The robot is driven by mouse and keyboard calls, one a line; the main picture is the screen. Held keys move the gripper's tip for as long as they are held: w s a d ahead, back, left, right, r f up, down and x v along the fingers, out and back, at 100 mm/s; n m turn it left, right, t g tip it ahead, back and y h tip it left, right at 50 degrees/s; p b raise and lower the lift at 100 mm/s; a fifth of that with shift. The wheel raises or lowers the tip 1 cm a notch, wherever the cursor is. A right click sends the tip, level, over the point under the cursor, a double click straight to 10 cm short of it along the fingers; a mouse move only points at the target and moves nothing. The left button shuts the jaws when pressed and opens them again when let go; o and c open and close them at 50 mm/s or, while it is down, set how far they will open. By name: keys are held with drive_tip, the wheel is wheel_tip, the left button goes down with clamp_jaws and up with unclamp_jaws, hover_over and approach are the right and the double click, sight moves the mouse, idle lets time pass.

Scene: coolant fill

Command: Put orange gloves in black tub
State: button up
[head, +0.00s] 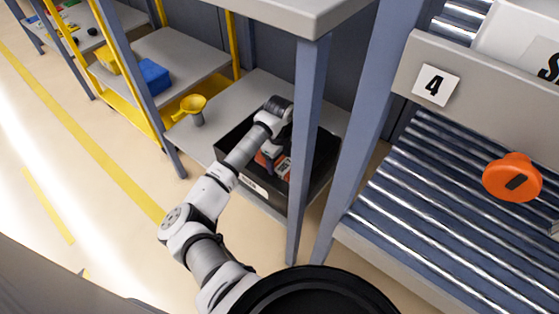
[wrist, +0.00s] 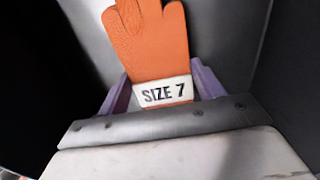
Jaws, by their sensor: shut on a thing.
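The orange glove (wrist: 150,42) has a white cuff marked "SIZE 7" and fills the middle of the wrist view, fingers pointing away. My gripper (wrist: 160,78) is shut on it, with a purple finger at each side of the cuff. In the head view my gripper (head: 269,163) is down inside the black tub (head: 322,165), and orange (head: 284,169) shows beside its finger. I cannot tell whether the glove touches the tub floor or whether a second glove lies there; my arm hides part of the inside.
The tub stands on a low grey shelf (head: 200,138) beside a yellow funnel (head: 190,107). A blue-grey post (head: 307,140) rises close in front of the tub. A blue bin (head: 154,76) is farther left. A roller rack (head: 430,210) with an orange knob (head: 512,178) stands at right.

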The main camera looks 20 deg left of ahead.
sight(279, 162)
drive_tip(key=o, duration=1)
drive_tip(key=shift+f, duration=0.1)
wheel_tip(279, 162, up, 12)
drive_tip(key=p, duration=0.3)
drive_tip(key=shift+r, duration=0.2)
